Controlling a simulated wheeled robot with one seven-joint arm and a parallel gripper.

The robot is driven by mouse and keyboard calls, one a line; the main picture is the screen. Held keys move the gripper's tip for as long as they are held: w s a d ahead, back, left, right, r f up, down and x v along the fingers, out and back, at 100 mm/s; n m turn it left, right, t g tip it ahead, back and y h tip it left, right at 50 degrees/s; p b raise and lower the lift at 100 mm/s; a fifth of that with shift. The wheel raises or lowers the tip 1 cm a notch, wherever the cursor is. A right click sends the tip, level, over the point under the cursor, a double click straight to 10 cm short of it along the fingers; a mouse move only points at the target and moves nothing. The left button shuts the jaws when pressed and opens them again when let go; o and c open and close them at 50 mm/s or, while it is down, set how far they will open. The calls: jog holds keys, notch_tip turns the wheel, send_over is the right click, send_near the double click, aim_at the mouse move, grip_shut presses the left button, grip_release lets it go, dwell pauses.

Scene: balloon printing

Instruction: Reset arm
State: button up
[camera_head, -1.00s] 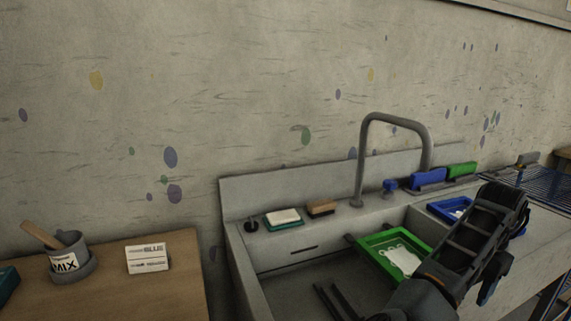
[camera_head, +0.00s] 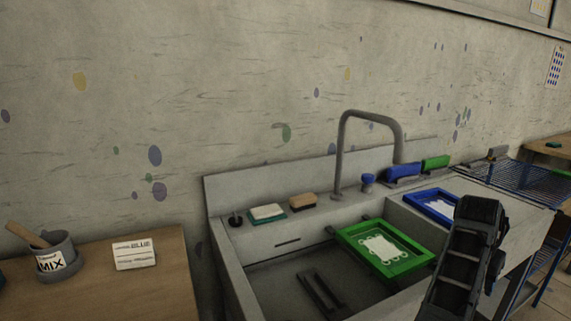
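My black arm (camera_head: 462,265) rises at the lower right, in front of the sink's right end and worktop. Its upper end stands beside the blue frame. I cannot make out gripper fingers in this view. A green screen frame (camera_head: 354,239) with a white balloon-like print lies across the sink (camera_head: 232,277), apart from my arm in the picture. A blue screen frame (camera_head: 415,201) with a white print lies on the worktop right of it, partly hidden by my arm.
A grey tap (camera_head: 341,160) arches behind the sink. A white-and-green sponge (camera_head: 267,212), a brush (camera_head: 302,200) and blue (camera_head: 403,172) and green (camera_head: 436,162) squeegees lie on the back ledge. A wooden table (camera_head: 165,275) at left holds a MIX pot (camera_head: 52,262) and a BLUE card (camera_head: 134,254). A wire rack (camera_head: 515,179) stands at right.

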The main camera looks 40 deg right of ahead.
jog(key=a+f+n+t+h, duration=0.2)
jog(key=a+n+t, duration=1.1)
jog(key=a+n, duration=0.8)
jog(key=s+a+r+t+y, duration=0.1)
jog(key=s+a, duration=0.3)
jog(key=a, duration=0.4)
jog(key=s+a+r+m+t+y, duration=0.1)
jog(key=s+a+r+y, duration=0.2)
jog(key=a, duration=0.5)
jog(key=s+a+r+m+t+y, duration=0.1)
jog(key=s+a+r+y, duration=0.1)
jog(key=s+a, duration=0.4)
jog(key=shift+s+a+r, duration=0.2)
jog(key=shift+a+r, duration=0.7)
jog(key=shift+a, duration=0.1)
jog(key=shift+c, duration=0.2)
